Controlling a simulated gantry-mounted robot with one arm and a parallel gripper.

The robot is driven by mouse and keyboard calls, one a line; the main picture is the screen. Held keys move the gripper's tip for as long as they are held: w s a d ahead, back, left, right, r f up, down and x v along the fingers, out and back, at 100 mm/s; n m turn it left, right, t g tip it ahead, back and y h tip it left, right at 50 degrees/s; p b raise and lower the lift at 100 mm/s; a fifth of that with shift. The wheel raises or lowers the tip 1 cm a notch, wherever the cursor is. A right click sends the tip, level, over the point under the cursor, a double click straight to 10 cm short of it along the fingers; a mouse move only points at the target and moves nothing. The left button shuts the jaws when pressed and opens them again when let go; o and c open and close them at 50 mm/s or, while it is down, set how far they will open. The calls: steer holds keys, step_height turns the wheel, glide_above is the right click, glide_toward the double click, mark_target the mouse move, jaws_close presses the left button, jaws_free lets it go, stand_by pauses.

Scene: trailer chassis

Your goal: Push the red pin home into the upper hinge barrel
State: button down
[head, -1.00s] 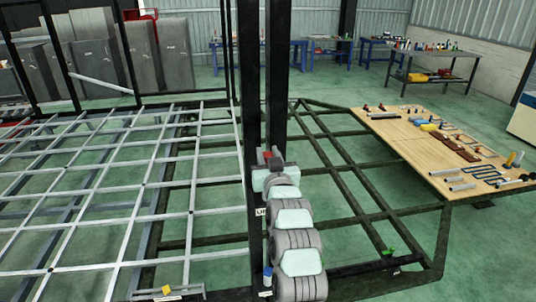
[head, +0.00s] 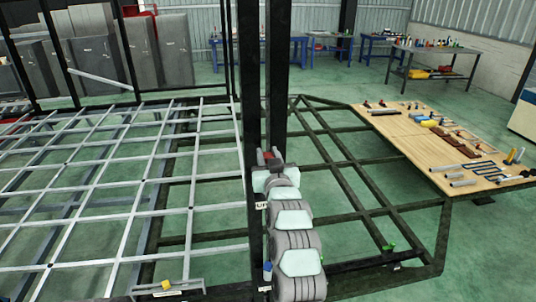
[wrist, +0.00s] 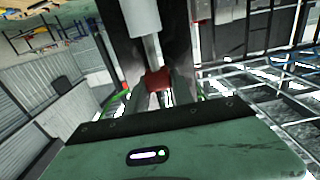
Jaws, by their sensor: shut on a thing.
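My gripper (head: 270,158) is beside the dark upright post (head: 254,100) in the head view. In the wrist view my gripper (wrist: 160,88) is shut on the red part of the pin (wrist: 157,79), with a grey finger on each side. A bare metal shaft runs from the red part toward a light grey cylinder (wrist: 141,17), which looks like the hinge barrel. I cannot tell how deep the shaft sits in it. Red also shows at my gripper in the head view (head: 268,153). The barrel is not clear there.
A small white label (head: 262,206) is on the post, with a blue piece (head: 267,271) lower down. The light grey grid frame (head: 100,190) is at the left. A wooden table (head: 420,160) with parts is at the right. The dark chassis rails leave open gaps.

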steer(key=shift+f+b, duration=1.15)
steer(key=shift+f, duration=1)
steer(key=c, duration=1)
jaws_free()
steer(key=s, duration=0.3)
steer(key=s+d, duration=0.1)
steer(key=s, duration=0.3)
steer(key=s+d+b, duration=0.1)
steer(key=s, duration=0.2)
steer(key=shift+s, duration=0.35)
